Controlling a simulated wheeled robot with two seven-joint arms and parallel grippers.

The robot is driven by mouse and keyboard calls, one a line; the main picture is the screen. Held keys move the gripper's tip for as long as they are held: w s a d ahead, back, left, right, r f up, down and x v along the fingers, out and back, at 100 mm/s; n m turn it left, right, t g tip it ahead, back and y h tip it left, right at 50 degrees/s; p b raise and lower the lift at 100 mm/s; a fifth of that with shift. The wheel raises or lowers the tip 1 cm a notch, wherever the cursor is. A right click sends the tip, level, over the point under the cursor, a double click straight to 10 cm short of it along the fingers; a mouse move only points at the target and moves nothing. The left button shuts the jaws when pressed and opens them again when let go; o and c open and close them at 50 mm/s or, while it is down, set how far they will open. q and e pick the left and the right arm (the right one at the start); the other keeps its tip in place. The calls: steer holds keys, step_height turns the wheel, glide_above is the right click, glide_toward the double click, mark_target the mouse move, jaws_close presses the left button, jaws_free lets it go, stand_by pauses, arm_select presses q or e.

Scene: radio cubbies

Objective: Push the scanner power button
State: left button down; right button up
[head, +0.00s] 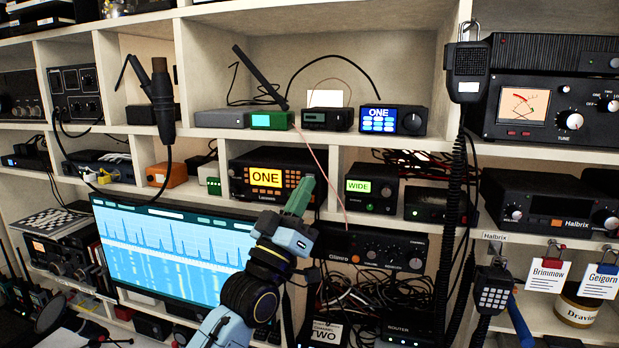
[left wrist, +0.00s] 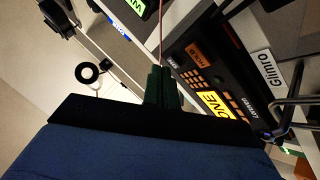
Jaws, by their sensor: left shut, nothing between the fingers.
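The scanner (head: 238,177) is a black box with a yellow display reading ONE and an orange keypad, in a middle cubby. It also shows tilted in the left wrist view (left wrist: 232,72), with an orange HOLD label. My left gripper (head: 306,183) has green fingers, shut and empty. Its tips overlap the scanner's right end in the head view. In the left wrist view the fingers (left wrist: 160,72) appear beside the scanner's front. I cannot tell whether they touch it. I cannot make out the power button; the fingers cover part of the right end. My right gripper is not in view.
A radio with a green WIDE display (head: 360,198) stands right of my gripper. A wide monitor (head: 170,245) with a blue spectrum is at lower left. A thin pink cable (head: 318,160) hangs close to my fingertips. A microphone (head: 162,100) hangs at left.

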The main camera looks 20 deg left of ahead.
arm_select(q)
steer(key=s+p, duration=0.3)
steer(key=s, duration=0.3)
stand_by(0.3)
